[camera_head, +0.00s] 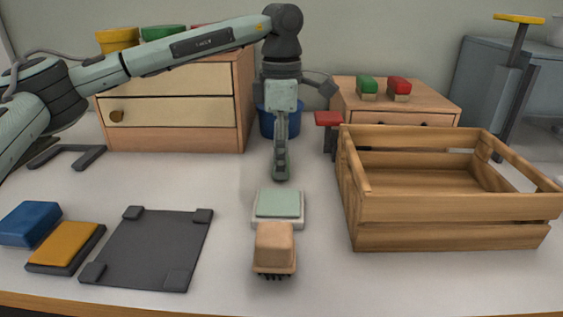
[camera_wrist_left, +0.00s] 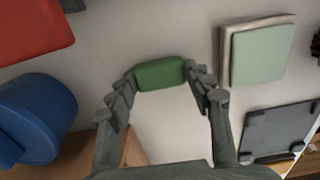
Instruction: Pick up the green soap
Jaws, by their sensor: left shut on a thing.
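The green soap (camera_wrist_left: 160,73) is a small rounded dark green bar in the left wrist view. It sits between the two fingertips of my left gripper (camera_head: 281,172), which is shut on it. In the head view the gripper points down over the table, behind a pale green slab (camera_head: 278,203) on a whitish base. There the soap is hard to make out against the fingers. The slab also shows in the left wrist view (camera_wrist_left: 258,55), to the right of the gripper and apart from it. My right gripper is not in view.
A brush with a tan block (camera_head: 274,246) lies in front of the slab. A wooden crate (camera_head: 450,208) stands at right. A dark plate (camera_head: 150,245), a blue block (camera_head: 30,223) and an orange-topped block (camera_head: 66,244) lie at left. A blue cup (camera_head: 266,122) stands behind the gripper.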

